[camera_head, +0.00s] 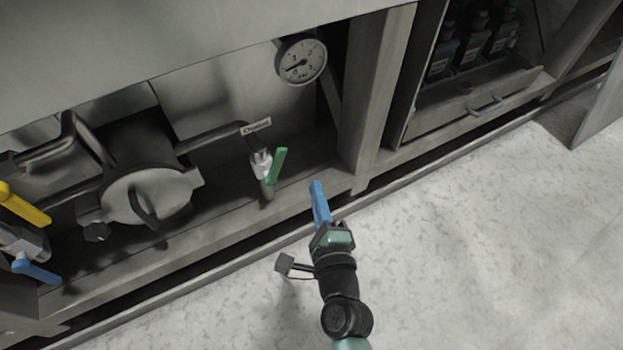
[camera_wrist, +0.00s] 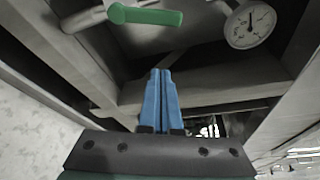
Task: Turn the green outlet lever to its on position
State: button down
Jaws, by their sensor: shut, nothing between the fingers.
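The green outlet lever (camera_head: 276,166) sits on a pale valve on a vertical pipe stub, under a small label (camera_head: 256,127). In the head view it slants up and to the right from the valve. In the wrist view the lever (camera_wrist: 146,15) lies nearly level across the top, above the fingertips. My gripper (camera_head: 317,186) has blue fingers and is shut and empty. It is in front of the cabinet, to the right of the lever and slightly lower in the picture, apart from it. In the wrist view the closed fingers (camera_wrist: 161,74) point up the picture, below the lever.
A round gauge (camera_head: 301,60) hangs above right of the lever. A frame post (camera_head: 369,95) stands to the right. A round pump-like housing (camera_head: 147,195), a yellow lever (camera_head: 25,204) and a blue lever (camera_head: 37,270) are to the left. A bottle compartment (camera_head: 470,85) is at upper right. The floor (camera_head: 480,240) is clear.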

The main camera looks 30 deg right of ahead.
aim_at(279, 159)
jog(key=w+a+p, duration=0.1)
jog(key=w+p, duration=0.2)
jog(key=w, duration=0.4)
jog(key=shift+w+a+r, duration=0.15)
jog(key=shift+w+r, duration=0.1)
jog(key=shift+w, duration=0.15)
jog(key=a+n, duration=0.1)
jog(key=n, duration=0.1)
jog(key=a+r+n+t, duration=0.1)
jog(key=a+n, duration=0.1)
jog(key=shift+h+b, duration=0.4)
jog(key=shift+d, duration=0.15)
